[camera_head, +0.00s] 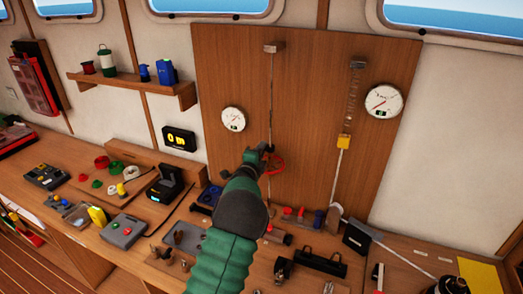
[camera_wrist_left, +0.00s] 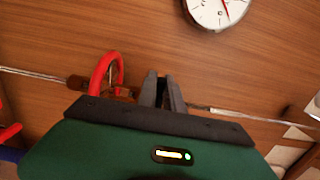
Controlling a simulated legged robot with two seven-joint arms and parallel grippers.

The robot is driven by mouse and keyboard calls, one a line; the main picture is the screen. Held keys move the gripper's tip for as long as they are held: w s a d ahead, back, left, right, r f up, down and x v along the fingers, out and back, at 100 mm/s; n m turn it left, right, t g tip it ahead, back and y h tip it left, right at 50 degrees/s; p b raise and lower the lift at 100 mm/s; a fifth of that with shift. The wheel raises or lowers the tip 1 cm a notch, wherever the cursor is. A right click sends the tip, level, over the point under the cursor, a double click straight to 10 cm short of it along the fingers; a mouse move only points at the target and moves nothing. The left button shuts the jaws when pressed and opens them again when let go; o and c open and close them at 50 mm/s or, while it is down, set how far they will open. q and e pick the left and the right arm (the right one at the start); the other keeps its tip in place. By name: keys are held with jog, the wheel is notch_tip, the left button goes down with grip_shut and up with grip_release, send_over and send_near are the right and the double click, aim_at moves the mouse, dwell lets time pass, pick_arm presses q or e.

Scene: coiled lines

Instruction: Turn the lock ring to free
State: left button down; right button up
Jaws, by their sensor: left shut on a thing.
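My left gripper (camera_head: 262,149) reaches up to the wooden wall panel, to a thin vertical line (camera_head: 271,90) that hangs from a small block. In the left wrist view its dark fingers (camera_wrist_left: 163,88) are close together on a small fitting on the line, apparently the lock ring, mostly hidden between them. A red loop (camera_head: 275,164) is just beside the fingers; in the wrist view the red loop (camera_wrist_left: 104,66) stands left of them, by a brown fitting (camera_wrist_left: 77,82) on the line. I cannot tell the ring's turned position. My right gripper is not in view.
A second line with a spring and yellow block (camera_head: 344,141) hangs to the right. Two round gauges (camera_head: 233,119) (camera_head: 384,101) are on the wooden panel (camera_head: 310,110). The bench below is crowded with tools, boxes and coiled rings. A black-handled item (camera_head: 320,263) lies near the arm.

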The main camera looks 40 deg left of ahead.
pick_arm(q)
jog(key=n+g+y+b, duration=0.1)
jog(key=b, duration=0.1)
jog(key=n+g+y+b, duration=0.1)
jog(key=y+b, duration=0.1)
jog(key=n+y+b, duration=0.1)
jog(key=y+b, duration=0.1)
jog(key=shift+s+d+f+n+g, duration=0.15)
jog(key=shift+s+d+n+g, duration=0.2)
jog(key=shift+d+n+g, duration=0.05)
jog(key=shift+s+a, duration=0.1)
jog(key=c, duration=1.5)
grip_release()
